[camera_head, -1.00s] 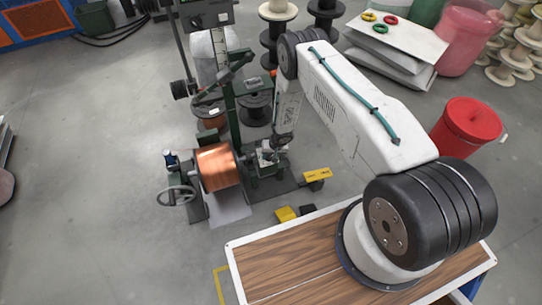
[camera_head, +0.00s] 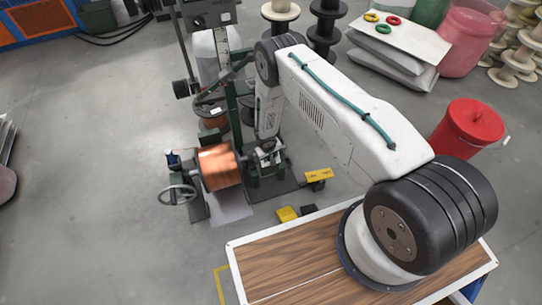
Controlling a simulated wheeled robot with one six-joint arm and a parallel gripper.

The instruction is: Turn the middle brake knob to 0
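The winding machine (camera_head: 238,125) is a dark green frame with a copper spool (camera_head: 218,167) on its near side. The brake knobs are too small or hidden to make out, so I cannot tell which is the middle one or how it is set. My white forearm hangs down from the elbow in front of the machine's right side. My gripper (camera_head: 268,147) is at its lower end, small and dark against the machine. I cannot tell whether it is open or touching anything.
A handwheel (camera_head: 177,195) stands left of the copper spool. A wood-topped bench (camera_head: 285,270) carries my arm's base. A red bin (camera_head: 467,127) stands at the right.

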